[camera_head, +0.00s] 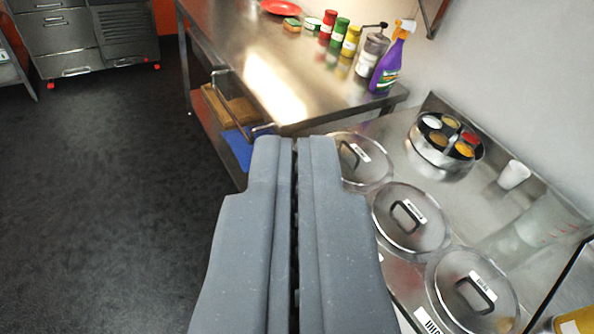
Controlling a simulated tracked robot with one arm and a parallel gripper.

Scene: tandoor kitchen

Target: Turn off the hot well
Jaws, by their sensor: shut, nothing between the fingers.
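The hot well (402,158) is a steel counter at the right, with three round lidded pots set in a row. The far lid (372,172) is partly behind my gripper, the middle lid (393,235) is in clear view, and the near lid (449,306) is at the bottom edge. Each lid has a dark handle and a white label. My gripper (295,140) is shut and empty, pointing away over the floor edge just left of the lids. The front face of the hot well is mostly hidden by my gripper, and I see no switch or knob.
A round spice tin (425,152) and a white cup (513,175) stand behind the lids. A steel table (215,30) ahead holds several bottles and a purple spray bottle (388,68). A steel drawer cabinet (60,40) stands far left. Dark floor (100,220) at left is clear.

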